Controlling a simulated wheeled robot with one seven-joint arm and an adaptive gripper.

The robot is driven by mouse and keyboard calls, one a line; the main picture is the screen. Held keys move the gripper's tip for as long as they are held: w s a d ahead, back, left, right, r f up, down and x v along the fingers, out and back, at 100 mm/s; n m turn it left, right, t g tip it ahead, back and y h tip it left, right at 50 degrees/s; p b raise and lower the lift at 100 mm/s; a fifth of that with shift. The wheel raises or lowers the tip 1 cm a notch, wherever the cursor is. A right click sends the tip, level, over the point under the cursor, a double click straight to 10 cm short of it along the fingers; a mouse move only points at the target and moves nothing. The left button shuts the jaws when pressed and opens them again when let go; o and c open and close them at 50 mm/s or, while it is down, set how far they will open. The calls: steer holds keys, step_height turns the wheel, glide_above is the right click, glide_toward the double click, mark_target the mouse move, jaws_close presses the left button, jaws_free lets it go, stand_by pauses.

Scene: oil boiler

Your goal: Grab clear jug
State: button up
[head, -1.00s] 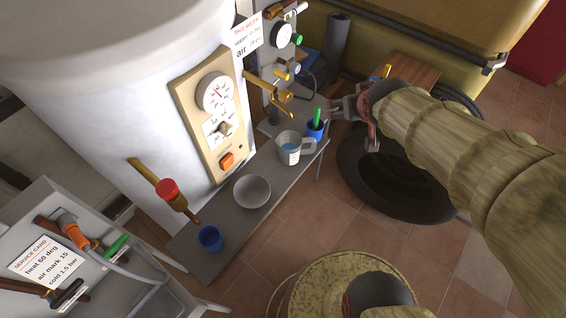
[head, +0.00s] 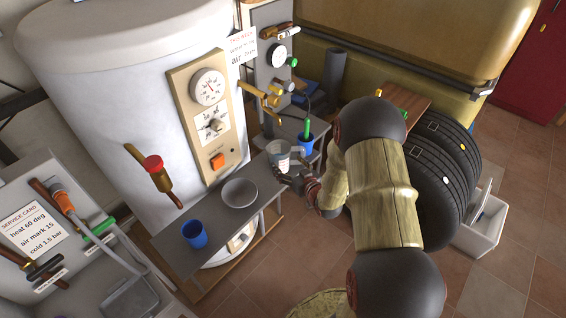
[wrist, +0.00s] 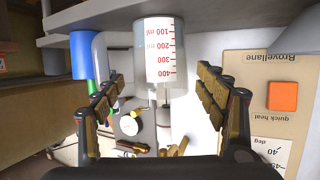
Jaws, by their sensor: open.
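The clear jug (head: 279,155) stands on the grey bench near its far right end. In the wrist view the clear jug (wrist: 160,60) appears upside down, with red millilitre marks on a white label, between the spread fingers. My gripper (head: 291,178) is open at the right side of the jug in the head view, and my arm comes in from the right. The wrist view shows both padded fingers of my gripper (wrist: 160,100) apart, one on each side of the jug. I cannot tell whether either finger touches it.
A blue cup with a green item (head: 306,143) stands just behind the jug. A grey bowl (head: 239,192) and a blue mug (head: 194,234) are on the bench (head: 215,215). The white boiler (head: 110,90) with its dial panel rises behind. Tyres (head: 445,150) lie right of my arm.

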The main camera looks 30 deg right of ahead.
mark_target(284, 162)
steer(key=x, duration=0.2)
steer(key=b+x, duration=0.1)
steer(key=x, duration=0.1)
steer(key=b+x, duration=0.1)
steer(key=x, duration=0.1)
steer(key=shift+s+f, duration=0.1)
steer(key=shift+f, duration=0.2)
steer(key=shift+w, duration=0.45)
steer(key=shift+c, duration=0.8)
steer(key=c, duration=1)
steer(key=shift+r, duration=0.1)
steer(key=shift+c, duration=0.8)
steer(key=shift+r, duration=0.1)
